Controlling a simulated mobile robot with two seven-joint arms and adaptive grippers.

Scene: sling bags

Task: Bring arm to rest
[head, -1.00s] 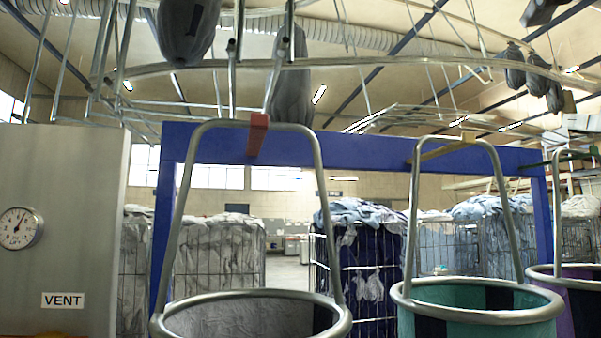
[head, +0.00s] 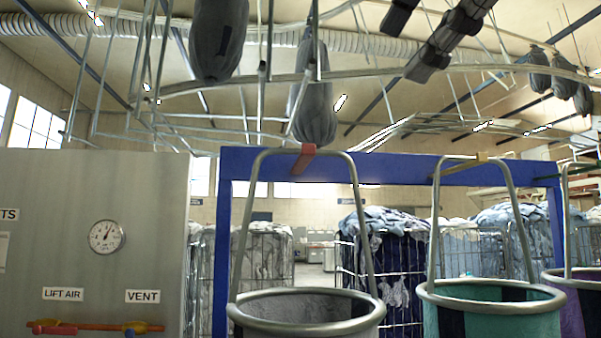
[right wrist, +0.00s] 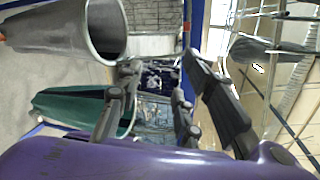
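My right gripper (head: 413,42) shows as dark, blocky fingers at the upper right of centre in the head view, raised in front of the ceiling rails. Its fingers (right wrist: 160,64) also show in the right wrist view. They stand apart with nothing between them. A grey bag with a metal hoop (head: 306,320) hangs at the bottom centre of the head view. A teal bag (head: 490,321) hangs right of it, and a purple bag (head: 572,308) shows at the right edge. My left gripper is in neither current view.
A blue frame (head: 400,172) stands behind the bag hoops. A grey panel (head: 60,220) at left carries a gauge, "LIFT AIR" and "VENT" labels and coloured handles (head: 95,327). Filled wire cages (head: 385,250) stand behind. Dark bags (head: 218,40) hang from the overhead rails.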

